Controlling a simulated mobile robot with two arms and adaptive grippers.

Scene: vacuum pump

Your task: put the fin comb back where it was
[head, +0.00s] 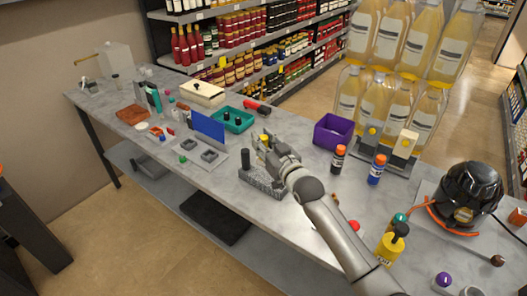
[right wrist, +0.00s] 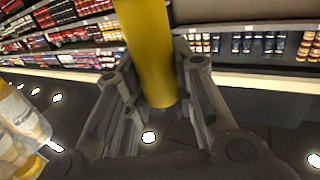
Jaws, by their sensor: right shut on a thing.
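My right gripper (head: 268,148) is shut on an upright yellow cylindrical handle, which I take to be the fin comb (head: 263,138). In the right wrist view the yellow handle (right wrist: 152,55) stands between the two fingers of the right gripper (right wrist: 155,100). The comb's working end does not show. In the head view the gripper is over or just behind a grey holder block (head: 262,182) at the table's front edge. Whether the comb touches the holder cannot be told. My left gripper is not in view.
A black cylinder (head: 245,158) stands at the holder's left. A blue panel (head: 208,127) and a teal tray (head: 240,121) are farther left. A black pump-like machine (head: 470,190) is far right.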

